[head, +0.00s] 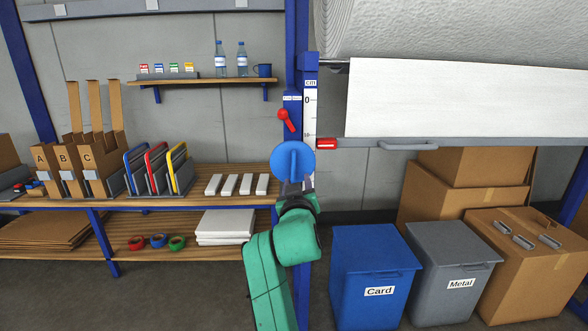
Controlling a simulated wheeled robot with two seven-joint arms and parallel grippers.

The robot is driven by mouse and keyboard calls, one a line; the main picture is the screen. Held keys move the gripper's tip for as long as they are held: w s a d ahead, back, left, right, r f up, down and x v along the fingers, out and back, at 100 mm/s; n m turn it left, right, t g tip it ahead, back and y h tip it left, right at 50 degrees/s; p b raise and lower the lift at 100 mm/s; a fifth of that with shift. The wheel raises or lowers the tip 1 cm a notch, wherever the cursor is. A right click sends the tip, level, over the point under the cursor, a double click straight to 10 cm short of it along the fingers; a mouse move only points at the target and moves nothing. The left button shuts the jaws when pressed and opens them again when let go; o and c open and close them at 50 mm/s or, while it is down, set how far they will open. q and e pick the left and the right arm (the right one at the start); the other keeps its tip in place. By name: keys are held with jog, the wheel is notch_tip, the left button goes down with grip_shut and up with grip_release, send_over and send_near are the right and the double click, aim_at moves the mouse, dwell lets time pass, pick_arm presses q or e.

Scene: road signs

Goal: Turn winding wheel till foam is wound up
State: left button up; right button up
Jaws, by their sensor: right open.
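The winding wheel (292,160) is a blue disc with a raised bar across it, mounted on the blue post. My right gripper (298,184) is open at the lower edge of the wheel; I cannot tell whether it touches it. The foam (450,100) hangs as a white sheet below a large textured roll (450,28) at the upper right. A grey bar with a handle (408,146) runs along the sheet's lower edge. A scale marked cm (310,105) stands beside the wheel. My left gripper is not in view.
A red lever (286,119) sits just above the wheel, and a red block (327,144) to its right. A wooden workbench (200,200) stands left of the post. A blue Card bin (375,275), a grey Metal bin (452,265) and cardboard boxes (530,255) stand below the foam.

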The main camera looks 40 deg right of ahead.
notch_tip(320, 180, up, 4)
jog(key=s+n+g+h+p, duration=0.1)
jog(key=s+n+p, duration=0.1)
jog(key=n+p, duration=0.9)
jog(key=n+t+y+p, duration=0.2)
jog(key=n+p, duration=0.7)
jog(key=n, duration=1.3)
send_near(294, 165)
jog(key=p+x, duration=0.1)
jog(key=x, duration=0.8)
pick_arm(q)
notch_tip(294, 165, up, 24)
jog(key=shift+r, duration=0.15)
pick_arm(e)
jog(key=shift+a, duration=0.1)
grip_shut()
